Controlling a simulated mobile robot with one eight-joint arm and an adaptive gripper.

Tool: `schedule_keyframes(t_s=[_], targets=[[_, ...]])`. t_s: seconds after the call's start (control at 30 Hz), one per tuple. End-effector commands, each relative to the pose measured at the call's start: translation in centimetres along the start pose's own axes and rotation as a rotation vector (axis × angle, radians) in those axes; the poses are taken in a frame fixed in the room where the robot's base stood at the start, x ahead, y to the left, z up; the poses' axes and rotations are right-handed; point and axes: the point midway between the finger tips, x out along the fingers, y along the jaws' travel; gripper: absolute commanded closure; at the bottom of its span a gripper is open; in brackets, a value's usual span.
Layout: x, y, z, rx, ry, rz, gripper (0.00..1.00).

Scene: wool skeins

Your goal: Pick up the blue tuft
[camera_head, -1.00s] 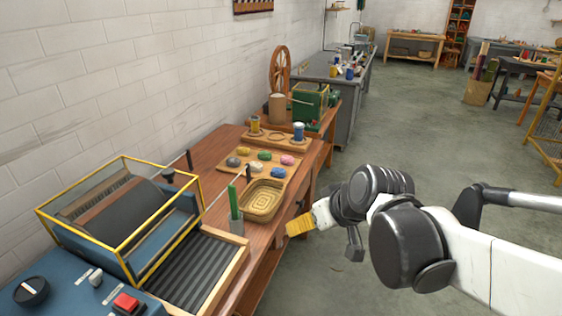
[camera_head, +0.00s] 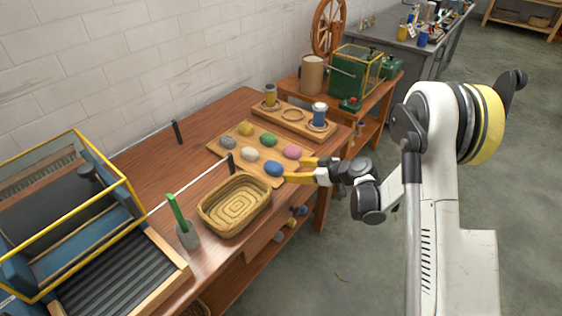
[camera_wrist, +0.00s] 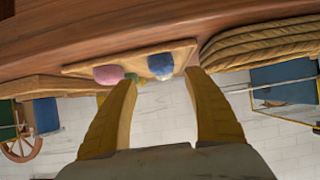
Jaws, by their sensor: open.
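The blue tuft (camera_head: 273,169) lies on a wooden board (camera_head: 216,149) on the workbench, at the board's near right corner. It also shows in the wrist view (camera_wrist: 160,66), between and beyond my two fingers. My gripper (camera_head: 300,170) is open, its yellow fingers just right of the blue tuft in the head view. In the wrist view my gripper (camera_wrist: 158,95) has nothing between its fingertips. A pink tuft (camera_head: 292,151) sits close behind the blue one, and also shows in the wrist view (camera_wrist: 108,75).
White (camera_head: 250,154), green (camera_head: 269,140), yellow (camera_head: 246,129) and grey (camera_head: 228,142) tufts share the board. A spool rack (camera_head: 262,112) stands behind.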

Motion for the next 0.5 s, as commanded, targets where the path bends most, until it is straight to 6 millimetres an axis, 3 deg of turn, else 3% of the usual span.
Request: schedule_keyframes(t_s=[0.23, 0.5], targets=[[4.1, 0.0, 0.2, -0.001, -0.002, -0.001, 0.4], [6.6, 0.0, -0.2, 0.0, -0.002, -0.001, 0.4]])
